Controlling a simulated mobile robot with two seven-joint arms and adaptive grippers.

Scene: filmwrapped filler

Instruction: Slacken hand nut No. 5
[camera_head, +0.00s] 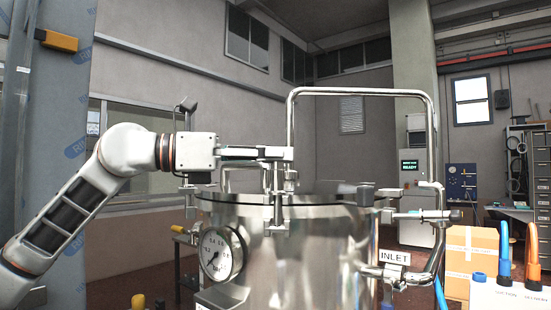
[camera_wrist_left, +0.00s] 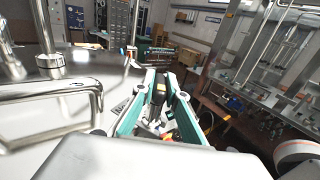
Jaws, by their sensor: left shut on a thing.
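A steel vessel (camera_head: 320,255) stands in front of me, with swing-bolt clamps and hand nuts around its lid rim. My left gripper (camera_head: 284,154) reaches in from the left, level, over the near rim. It is shut on a hand nut at the top of the front clamp (camera_head: 278,200); the fingers hide most of that nut. In the left wrist view the teal-padded fingers (camera_wrist_left: 159,76) enclose a dark piece (camera_wrist_left: 160,94). Other clamps sit at the left rim (camera_head: 190,196) and right rim (camera_head: 366,194). No nut number is readable. My right gripper is out of view.
A pressure gauge (camera_head: 221,253) sits on the vessel's front left. A tall steel pipe frame (camera_head: 289,120) rises over the lid. An inlet pipe (camera_head: 432,262) runs down the right side. Boxes (camera_head: 471,262) and a panel with hoses (camera_head: 505,297) stand at right.

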